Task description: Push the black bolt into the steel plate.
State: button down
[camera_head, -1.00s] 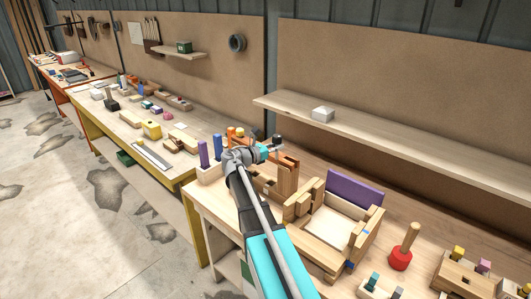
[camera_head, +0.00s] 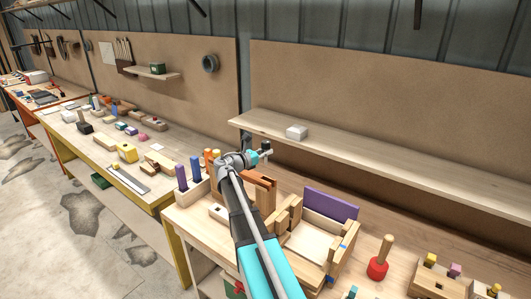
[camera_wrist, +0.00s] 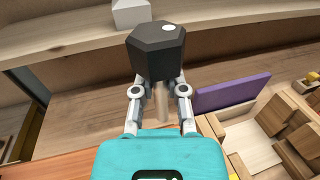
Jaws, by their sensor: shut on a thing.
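The black bolt (camera_wrist: 157,52) has a dark hexagonal head with a pale tan shank (camera_wrist: 161,104) below it. My gripper (camera_wrist: 160,86) is shut on the bolt just under its head, and the bolt stands nearly upright in the wrist view. In the head view my gripper (camera_head: 264,154) is raised above the bench and small, so the bolt is hard to make out there. I cannot pick out the steel plate in either view.
A wall shelf (camera_head: 380,165) with a white block (camera_head: 297,133) runs behind my gripper; the block also shows in the wrist view (camera_wrist: 131,13). A purple board (camera_head: 330,204), wooden blocks and a red-based peg (camera_head: 378,268) stand on the bench to the right.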

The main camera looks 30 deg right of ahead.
jog(key=shift+f, duration=0.1)
jog(key=b, duration=0.6)
send_over(266, 177)
jog(key=s, duration=0.1)
jog(key=shift+a+f, duration=0.2)
jog(key=shift+f, duration=1.2)
jog(key=shift+a+f, duration=0.15)
jog(key=shift+f, duration=1.25)
jog(key=shift+f+b, duration=3.2)
jog(key=shift+f, duration=0.05)
jog(key=shift+r, duration=0.2)
jog(key=shift+r+p, duration=1.45)
jog(key=shift+p, duration=0.2)
